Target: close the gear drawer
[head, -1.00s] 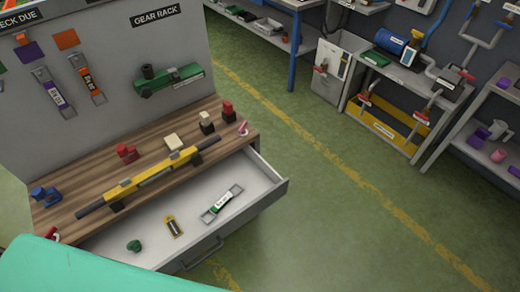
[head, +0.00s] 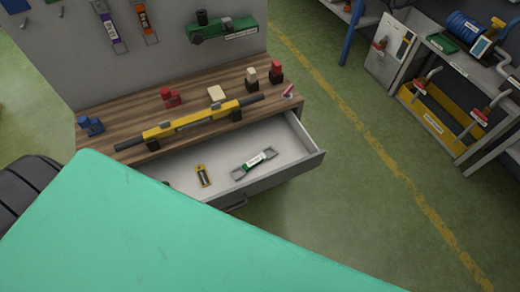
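The gear drawer (head: 305,168) is pulled out from under the wooden worktop of the gear rack, in the middle of the head view. Inside it lie a green-and-white tool with grey ends (head: 255,163) and a small yellow-and-black item (head: 203,175). The drawer's dark handle (head: 236,204) shows partly on its front face. A large teal surface in the foreground hides the drawer's near left part. Neither of my grippers is in view.
On the worktop (head: 110,107) stand a long yellow bar with black ends (head: 190,122), a blue clamp (head: 90,124), red pieces (head: 171,97) and small blocks. A black tyre (head: 28,190) is at left. Green floor right of the drawer is clear. Shelving (head: 470,80) stands at upper right.

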